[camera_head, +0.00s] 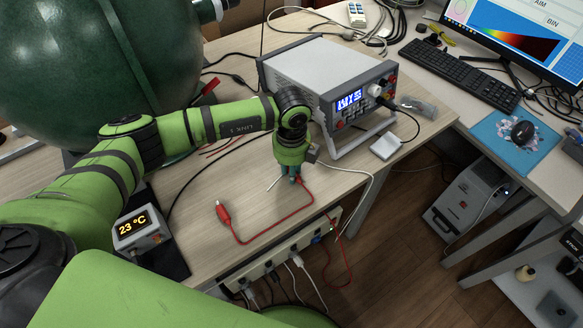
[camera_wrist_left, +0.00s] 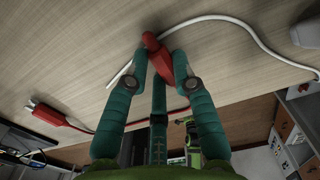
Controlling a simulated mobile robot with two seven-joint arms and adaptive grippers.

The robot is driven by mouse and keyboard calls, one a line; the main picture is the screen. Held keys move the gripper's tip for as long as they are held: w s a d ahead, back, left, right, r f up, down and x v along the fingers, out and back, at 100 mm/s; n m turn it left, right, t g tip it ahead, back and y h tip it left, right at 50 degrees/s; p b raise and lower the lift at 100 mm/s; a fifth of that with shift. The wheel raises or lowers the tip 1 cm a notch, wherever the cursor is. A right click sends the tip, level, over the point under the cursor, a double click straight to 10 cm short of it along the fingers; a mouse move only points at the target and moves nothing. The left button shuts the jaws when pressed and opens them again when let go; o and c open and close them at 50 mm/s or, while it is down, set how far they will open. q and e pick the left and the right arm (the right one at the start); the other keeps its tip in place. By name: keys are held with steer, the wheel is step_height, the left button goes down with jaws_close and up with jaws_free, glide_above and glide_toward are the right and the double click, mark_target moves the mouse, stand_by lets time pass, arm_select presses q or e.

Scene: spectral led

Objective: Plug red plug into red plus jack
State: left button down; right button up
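My left gripper (camera_head: 296,177) points down at the wooden table near its front edge, left of the power supply. In the left wrist view its teal fingers (camera_wrist_left: 160,62) are on either side of a red plug (camera_wrist_left: 154,42). I cannot tell whether they grip it. A red cable (camera_head: 262,232) runs from beside the gripper to a red clip-like end (camera_head: 223,213) lying on the table. This end also shows in the left wrist view (camera_wrist_left: 42,112). The power supply (camera_head: 345,85) has small red terminals (camera_head: 392,79) on its front right; their markings are too small to read. My right gripper is out of view.
A small temperature display (camera_head: 140,226) stands at the left on a dark base. A white cable (camera_head: 345,170) lies near my left gripper. A power strip (camera_head: 290,250) is below the front edge. A keyboard (camera_head: 460,75) and blue mat (camera_head: 518,140) are at the right.

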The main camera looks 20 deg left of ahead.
arm_select(q)
steer(key=c, duration=1)
jaws_free()
steer(key=shift+o, duration=0.2)
step_height(320, 180, up, 12)
